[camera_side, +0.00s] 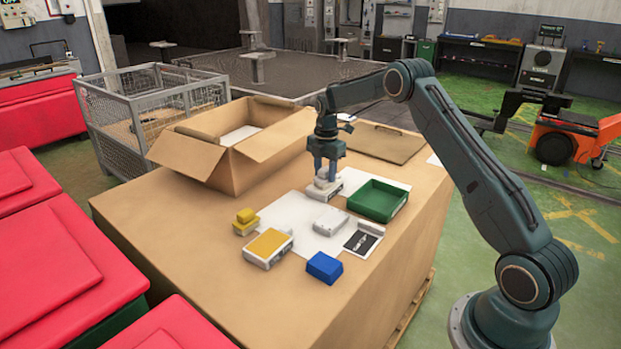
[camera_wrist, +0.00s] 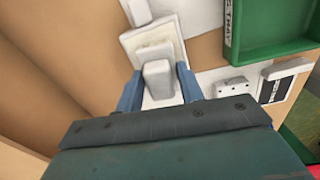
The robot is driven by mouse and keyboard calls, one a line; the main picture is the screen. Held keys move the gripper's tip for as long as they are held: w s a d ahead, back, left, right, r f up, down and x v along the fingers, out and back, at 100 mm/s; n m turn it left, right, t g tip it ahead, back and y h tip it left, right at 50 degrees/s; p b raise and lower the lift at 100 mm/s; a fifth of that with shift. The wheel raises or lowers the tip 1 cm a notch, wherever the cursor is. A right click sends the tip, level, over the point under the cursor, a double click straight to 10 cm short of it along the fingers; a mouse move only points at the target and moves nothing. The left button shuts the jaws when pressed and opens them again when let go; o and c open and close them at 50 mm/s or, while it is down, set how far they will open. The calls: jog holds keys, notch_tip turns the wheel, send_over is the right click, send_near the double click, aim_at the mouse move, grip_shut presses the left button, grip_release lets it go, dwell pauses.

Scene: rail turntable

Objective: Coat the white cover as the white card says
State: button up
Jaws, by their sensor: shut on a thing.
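My gripper (camera_side: 327,176) is shut on a pale grey-white block (camera_wrist: 158,78), with one finger on each side of it. The block is over a white-rimmed pad (camera_wrist: 150,42) with a cream face; whether they touch I cannot tell. A white cover (camera_side: 330,221) with small dark holes lies on a white sheet, in front of my gripper; it also shows in the wrist view (camera_wrist: 232,86). A card with a black printed panel (camera_side: 362,242) lies right of the cover; its writing is too small to read.
A green tray (camera_side: 378,212) stands right of my gripper. A yellow-topped pad (camera_side: 268,248), a small yellow block (camera_side: 246,221) and a blue block (camera_side: 324,267) are near the front. An open cardboard box (camera_side: 225,165) stands behind left. The front left of the surface is clear.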

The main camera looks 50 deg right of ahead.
aim_at(323, 170)
dwell(0.5)
jog(key=shift+r, duration=3.5)
jog(key=shift+a, duration=0.1)
jog(key=shift+a+f+m, duration=0.1)
jog(key=shift+a+m, duration=0.2)
jog(key=shift+a, duration=0.15)
jog(key=s+a+f+m, duration=0.2)
jog(key=s+a+m, duration=0.3)
jog(key=a+m, duration=0.3)
jog(key=s+a+f+m, duration=0.2)
jog(key=s+a+m, duration=0.2)
jog(key=a+m, duration=0.4)
jog(key=shift+s+a+m, duration=0.3)
jog(key=shift+s+a, duration=0.1)
jog(key=shift+a, duration=3.5)
